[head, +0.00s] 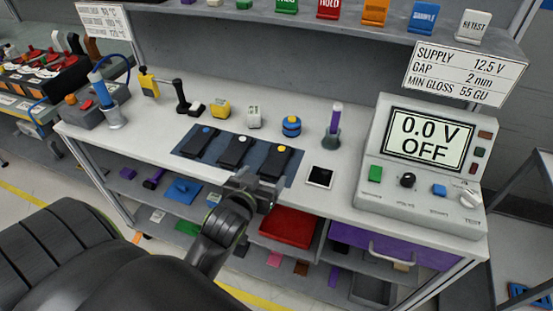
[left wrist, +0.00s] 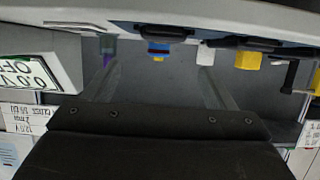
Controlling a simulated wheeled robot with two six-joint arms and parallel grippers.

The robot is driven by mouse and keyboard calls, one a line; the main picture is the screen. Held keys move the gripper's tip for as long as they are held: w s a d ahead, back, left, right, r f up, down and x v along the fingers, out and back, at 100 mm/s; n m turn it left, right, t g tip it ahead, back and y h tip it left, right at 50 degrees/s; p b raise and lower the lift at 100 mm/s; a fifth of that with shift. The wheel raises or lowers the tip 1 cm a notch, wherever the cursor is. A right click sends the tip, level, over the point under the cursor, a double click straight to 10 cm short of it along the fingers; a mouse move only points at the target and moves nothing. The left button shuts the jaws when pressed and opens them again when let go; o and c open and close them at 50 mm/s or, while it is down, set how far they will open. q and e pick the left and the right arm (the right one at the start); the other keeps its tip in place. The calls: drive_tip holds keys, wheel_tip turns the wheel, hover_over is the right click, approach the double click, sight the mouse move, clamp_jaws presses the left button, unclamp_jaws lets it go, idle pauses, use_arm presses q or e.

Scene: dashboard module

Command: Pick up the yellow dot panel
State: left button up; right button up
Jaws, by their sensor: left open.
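The yellow dot panel (head: 272,162) is a flat black piece with a yellow dot at its far end. It lies at the right end of a row of three black panels on a dark blue mat (head: 219,157). My left gripper (head: 257,187) is open at the front edge of the bench, just in front of this panel's near end. Its two fingers also show in the left wrist view (left wrist: 160,88), apart and with nothing between them. That view is upside down, and a dark panel shows edge-on beyond the fingertips. My right gripper is out of view.
The blue dot panel (head: 199,143) and a middle panel (head: 235,151) lie to the left. Behind stand a yellow block (head: 220,108), a blue cylinder (head: 291,126) and a purple-handled tool (head: 334,124). A meter (head: 422,160) reading OFF stands right. A red bin (head: 289,228) sits below.

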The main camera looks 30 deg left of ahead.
use_arm(q)
drive_tip(key=x, duration=0.5)
drive_tip(key=shift+p+x, duration=0.7)
drive_tip(key=shift+x, duration=1.85)
drive_tip(key=shift+f, duration=0.15)
drive_tip(key=c, duration=1.1)
wheel_tip(320, 180, up, 10)
drive_tip(key=shift+m+h, duration=0.5)
drive_tip(key=shift+h, duration=0.3)
drive_tip(key=d+r, duration=0.2)
drive_tip(key=r, duration=0.1)
drive_tip(key=d+r, duration=0.6)
drive_tip(key=r, duration=0.1)
drive_tip(key=shift+w, duration=0.15)
drive_tip(key=s+d+r+m+h, duration=0.2)
drive_tip(key=d+r, duration=0.3)
drive_tip(key=r, duration=0.1)
drive_tip(key=n+y, duration=0.3)
drive_tip(key=y, duration=0.1)
hover_over(276, 159)
drive_tip(key=s, duration=0.2)
drive_tip(key=f, duration=1.6)
drive_tip(key=shift+w+d, duration=0.2)
drive_tip(key=shift+d, duration=0.05)
